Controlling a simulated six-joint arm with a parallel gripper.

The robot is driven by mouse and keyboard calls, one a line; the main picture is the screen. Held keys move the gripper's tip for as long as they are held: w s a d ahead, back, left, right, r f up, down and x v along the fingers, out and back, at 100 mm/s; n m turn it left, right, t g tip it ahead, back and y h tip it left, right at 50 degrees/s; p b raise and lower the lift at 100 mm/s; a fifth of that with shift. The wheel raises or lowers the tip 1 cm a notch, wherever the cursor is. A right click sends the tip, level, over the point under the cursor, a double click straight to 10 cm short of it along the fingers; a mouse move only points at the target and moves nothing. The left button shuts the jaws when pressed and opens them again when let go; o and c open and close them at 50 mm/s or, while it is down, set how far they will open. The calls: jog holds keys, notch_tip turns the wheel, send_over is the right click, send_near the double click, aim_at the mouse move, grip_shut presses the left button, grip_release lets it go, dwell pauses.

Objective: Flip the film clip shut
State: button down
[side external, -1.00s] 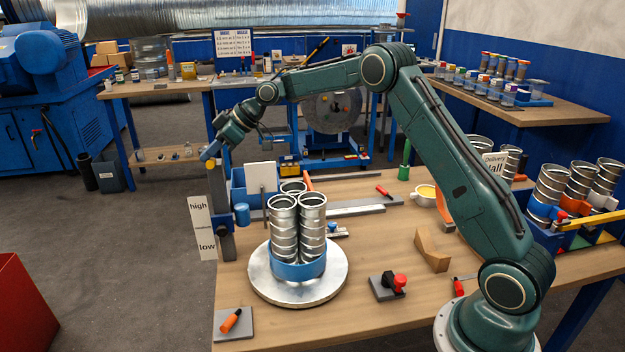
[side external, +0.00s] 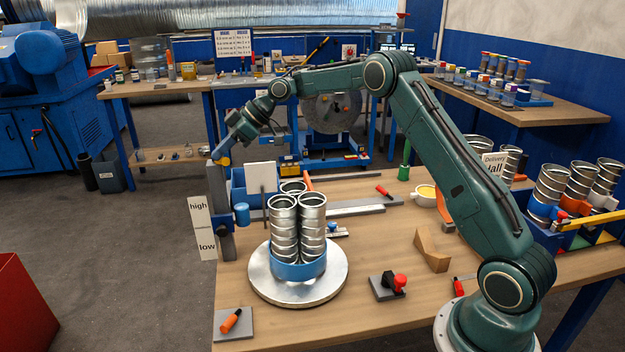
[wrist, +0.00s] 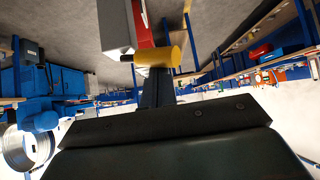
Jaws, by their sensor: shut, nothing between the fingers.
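My gripper (side external: 219,157) is shut and empty at the top of an upright blue-grey post (side external: 221,205) on the left edge of the bench. A yellow-orange piece (side external: 223,162) shows at the post top, beside the fingertips; I cannot tell if they touch. The fingertips are hidden there. I cannot identify the film clip for certain. A white sheet (side external: 261,176) stands near a dark upright rod beside the post.
A white label board (side external: 206,243) marked high and low hangs by the post. Metal duct sections (side external: 311,225) stand in a blue ring on a round silver turntable (side external: 270,290). A red-knobbed block (side external: 388,286) and a wooden angled block (side external: 432,250) sit to the right.

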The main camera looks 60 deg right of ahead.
dwell(0.7)
jog(key=shift+w+a+r, duration=0.2)
jog(key=shift+a+r, duration=0.05)
jog(key=shift+a, duration=0.2)
jog(key=s+d+r, duration=0.2)
jog(key=d+r, duration=0.2)
jog(key=r, duration=0.4)
jog(key=shift+d, duration=0.35)
jog(key=shift+s+a+r, duration=0.1)
